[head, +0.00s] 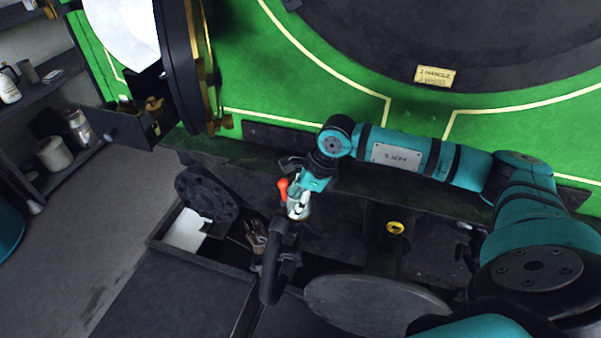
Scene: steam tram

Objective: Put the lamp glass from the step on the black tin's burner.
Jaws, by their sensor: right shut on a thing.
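My right gripper (308,186) is above the dark step (340,215) in front of the green tram front. It is shut on a small pale, partly clear thing that looks like the lamp glass (299,210), held at the fingertips. The fingers cover part of it, and it is too small to tell whether its lower end touches anything. A small red knob (283,188) shows just left of it. I cannot make out the black tin or its burner for certain among the dark things here. My left gripper is not in view.
A black curved pipe or handle (283,268) stands just below the gripper. An open tray (205,262) with white paper and gloves lies to its left, a round black flange (207,194) behind. A yellow ring (395,228) lies to the right. Shelves (62,168) stand far left.

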